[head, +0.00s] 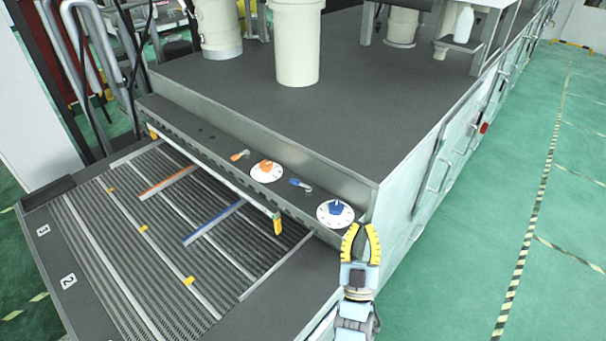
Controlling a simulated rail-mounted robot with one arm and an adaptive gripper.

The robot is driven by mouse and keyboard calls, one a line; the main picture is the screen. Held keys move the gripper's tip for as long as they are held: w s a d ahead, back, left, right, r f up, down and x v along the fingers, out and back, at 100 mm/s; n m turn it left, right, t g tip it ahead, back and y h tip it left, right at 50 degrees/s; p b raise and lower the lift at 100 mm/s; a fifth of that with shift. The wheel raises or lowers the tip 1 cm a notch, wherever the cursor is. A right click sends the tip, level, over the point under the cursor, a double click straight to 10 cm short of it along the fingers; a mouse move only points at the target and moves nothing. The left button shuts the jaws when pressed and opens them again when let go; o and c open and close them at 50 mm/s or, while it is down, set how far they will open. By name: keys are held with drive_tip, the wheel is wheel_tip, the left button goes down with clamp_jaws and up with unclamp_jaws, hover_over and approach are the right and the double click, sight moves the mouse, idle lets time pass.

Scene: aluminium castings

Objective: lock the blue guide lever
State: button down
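The blue guide lever (300,184) is a small blue handle with a grey metal end. It lies on the grey ledge (213,143) between the orange-knob dial and the blue-knob dial. The white dial with a blue knob (336,210) is to its right, near the ledge's right end. My gripper (361,231), with yellow-and-black fingers, points up the picture just below and right of the blue dial. Its fingers are spread apart with nothing seen between them. The gripper is apart from the blue lever. Whether the lever is locked cannot be told.
An orange lever (239,155) and a white dial with an orange knob (266,171) sit further left. Blue (213,223) and orange (169,181) guide bars lie over the slatted conveyor bed (160,240). A rail with orange ends runs before the ledge. Green floor is free at right.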

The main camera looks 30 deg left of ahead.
drive_tip(key=w+a+r+m+g+h, duration=0.1)
drive_tip(key=w+a+g+h, duration=0.1)
drive_tip(key=w+a, duration=0.2)
drive_tip(key=w+a+r+m+g+h+b, duration=0.1)
drive_tip(key=w+a+r+m+g+h, duration=0.1)
drive_tip(key=w, duration=0.7)
drive_tip(key=w+a+r+m+g+h+b, duration=0.1)
drive_tip(key=w+a+r+g+h, duration=0.1)
drive_tip(key=w+a+h, duration=0.2)
drive_tip(key=shift+w+a+r+m, duration=0.1)
drive_tip(key=shift+w+a+m, duration=0.05)
drive_tip(key=shift+w+a, duration=0.65)
drive_tip(key=shift+w+a+r+m, duration=0.15)
drive_tip(key=shift+w+a, duration=0.45)
drive_tip(key=shift+w, duration=0.4)
drive_tip(key=a+g, duration=0.1)
drive_tip(key=a+m+g+h+b, duration=0.1)
drive_tip(key=shift+a+f+g, duration=0.2)
drive_tip(key=shift+a+g, duration=0.2)
drive_tip(key=s+a+g, duration=0.1)
drive_tip(key=s+a+m+g+h+b, duration=0.1)
drive_tip(key=shift+s+a+h, duration=0.1)
drive_tip(key=shift+a+h, duration=0.2)
drive_tip(key=shift+a, duration=0.05)
drive_tip(key=s+a+f+g+b, duration=0.2)
drive_tip(key=s+a+g, duration=0.3)
drive_tip(key=s, duration=0.5)
drive_tip(key=shift+s+a+f+m, duration=0.15)
drive_tip(key=shift+a+f+m, duration=0.25)
drive_tip(key=shift+a+f, duration=0.65)
